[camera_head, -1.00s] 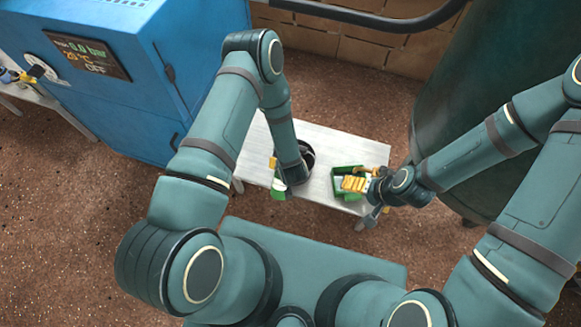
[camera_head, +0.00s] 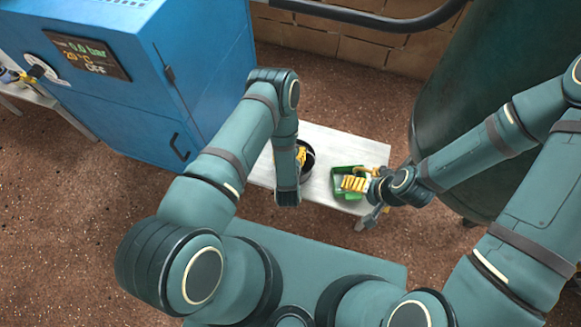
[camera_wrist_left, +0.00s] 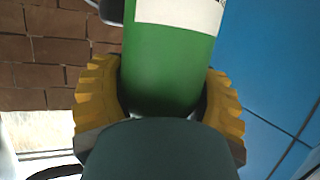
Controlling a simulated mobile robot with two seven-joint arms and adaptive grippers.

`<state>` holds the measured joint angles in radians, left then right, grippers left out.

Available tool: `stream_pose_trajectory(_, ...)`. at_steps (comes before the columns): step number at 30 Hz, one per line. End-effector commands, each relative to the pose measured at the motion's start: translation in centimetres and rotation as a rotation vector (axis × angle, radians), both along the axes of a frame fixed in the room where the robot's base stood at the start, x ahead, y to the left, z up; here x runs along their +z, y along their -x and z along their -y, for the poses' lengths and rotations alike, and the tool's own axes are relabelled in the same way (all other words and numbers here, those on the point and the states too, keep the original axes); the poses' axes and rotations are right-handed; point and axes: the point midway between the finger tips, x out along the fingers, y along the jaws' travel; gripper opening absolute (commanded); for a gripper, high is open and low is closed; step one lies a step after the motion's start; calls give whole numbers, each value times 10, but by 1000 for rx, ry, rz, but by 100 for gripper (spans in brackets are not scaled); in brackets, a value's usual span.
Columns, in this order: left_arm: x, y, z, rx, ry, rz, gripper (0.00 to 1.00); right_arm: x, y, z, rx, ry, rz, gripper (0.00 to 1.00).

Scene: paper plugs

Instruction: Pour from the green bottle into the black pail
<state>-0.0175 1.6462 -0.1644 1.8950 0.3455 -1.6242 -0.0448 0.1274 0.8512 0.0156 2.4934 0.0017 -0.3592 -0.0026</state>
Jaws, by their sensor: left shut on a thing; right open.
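The black pail (camera_head: 308,170) stands on the small light table, partly hidden behind my left forearm. My left gripper (camera_head: 300,155) is at the pail in the head view, mostly covered by my arm. In the left wrist view its yellow fingers (camera_wrist_left: 160,100) are shut on the green bottle (camera_wrist_left: 165,60), which has a white label. The bottle is hidden in the head view, so its tilt and its mouth cannot be told. My right gripper (camera_head: 355,184) is open, over the green tray (camera_head: 338,193) to the right of the pail.
The light table (camera_head: 335,145) has bare room behind the pail and tray. A blue cabinet (camera_head: 130,90) with a display stands at the left. A large dark green tank (camera_head: 480,90) stands at the right, close to my right arm. A brick wall (camera_head: 350,50) is behind.

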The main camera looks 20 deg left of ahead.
Motion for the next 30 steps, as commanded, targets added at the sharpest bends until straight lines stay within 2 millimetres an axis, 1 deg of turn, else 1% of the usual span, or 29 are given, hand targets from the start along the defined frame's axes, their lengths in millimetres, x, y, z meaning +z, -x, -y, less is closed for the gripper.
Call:
stream_pose_trajectory(4,1,0,0,0,0,-2,36,1,0,0,0,0,0,100)
stream_pose_trajectory(7,6,0,0,0,0,-2,36,5,0,0,0,0,0,100)
stream_pose_trajectory(19,40,0,0,0,-1,-3,36,33,0,0,0,0,0,100)
stream_pose_trajectory(30,40,0,0,0,-1,-3,36,32,0,0,0,0,0,100)
